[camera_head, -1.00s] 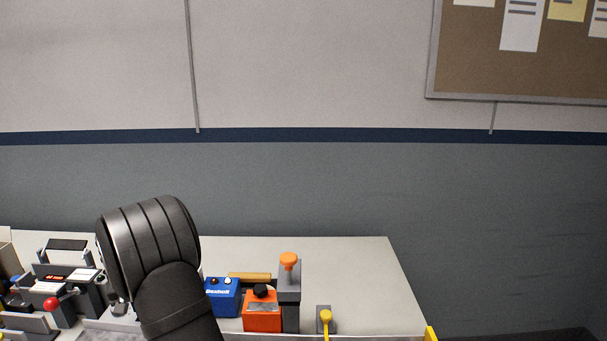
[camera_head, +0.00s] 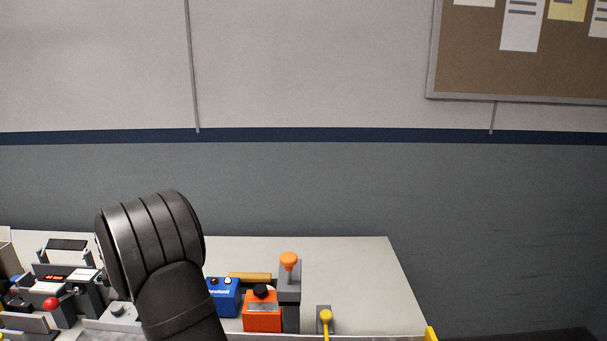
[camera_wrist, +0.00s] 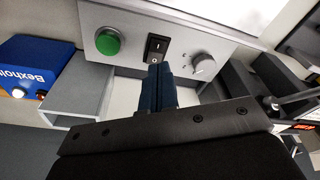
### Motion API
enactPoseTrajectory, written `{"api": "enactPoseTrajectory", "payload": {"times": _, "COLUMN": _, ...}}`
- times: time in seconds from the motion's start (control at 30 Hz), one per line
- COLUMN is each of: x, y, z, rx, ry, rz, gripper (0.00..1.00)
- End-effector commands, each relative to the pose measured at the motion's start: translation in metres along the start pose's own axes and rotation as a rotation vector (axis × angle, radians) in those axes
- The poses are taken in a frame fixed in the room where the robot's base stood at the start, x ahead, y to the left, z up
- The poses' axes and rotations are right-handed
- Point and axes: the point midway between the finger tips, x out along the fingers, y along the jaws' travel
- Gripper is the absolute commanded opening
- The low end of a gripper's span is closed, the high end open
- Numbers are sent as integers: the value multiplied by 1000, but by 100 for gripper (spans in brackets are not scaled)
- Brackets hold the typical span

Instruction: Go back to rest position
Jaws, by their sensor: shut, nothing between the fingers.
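My gripper (camera_wrist: 160,84) shows in the wrist view with its two dark blue fingers pressed together and nothing between them. The fingertips lie in front of a grey control panel (camera_wrist: 130,28), just below its black rocker switch (camera_wrist: 157,47). I cannot tell whether they touch it. A green button (camera_wrist: 108,42) sits left of the switch and a grey knob (camera_wrist: 203,66) right of it. In the head view my dark arm rises over the table, and the gripper is out of sight there.
The table (camera_head: 355,265) holds a blue box (camera_head: 226,297), an orange box (camera_head: 262,317), a grey post with an orange knob (camera_head: 289,262), and a yellow-topped lever (camera_head: 325,316). Several devices with a red button (camera_head: 50,304) stand at left. The table's back right is clear.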

Motion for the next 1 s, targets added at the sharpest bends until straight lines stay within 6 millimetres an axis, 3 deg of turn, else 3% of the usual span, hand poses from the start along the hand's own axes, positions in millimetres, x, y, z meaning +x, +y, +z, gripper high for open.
{"api": "enactPoseTrajectory", "payload": {"times": 0.2, "x": 45, "y": 0, "z": 7, "rx": 0, "ry": -2, "rz": 0, "gripper": 0}}
{"api": "enactPoseTrajectory", "payload": {"times": 0.23, "x": 43, "y": 0, "z": 6, "rx": 0, "ry": 3, "rz": -1, "gripper": 0}}
{"api": "enactPoseTrajectory", "payload": {"times": 0.63, "x": -43, "y": 0, "z": -7, "rx": 0, "ry": 7, "rz": -1, "gripper": 0}}
{"api": "enactPoseTrajectory", "payload": {"times": 1.0, "x": -91, "y": 11, "z": 12, "rx": 289, "ry": 81, "rz": -48, "gripper": 0}}
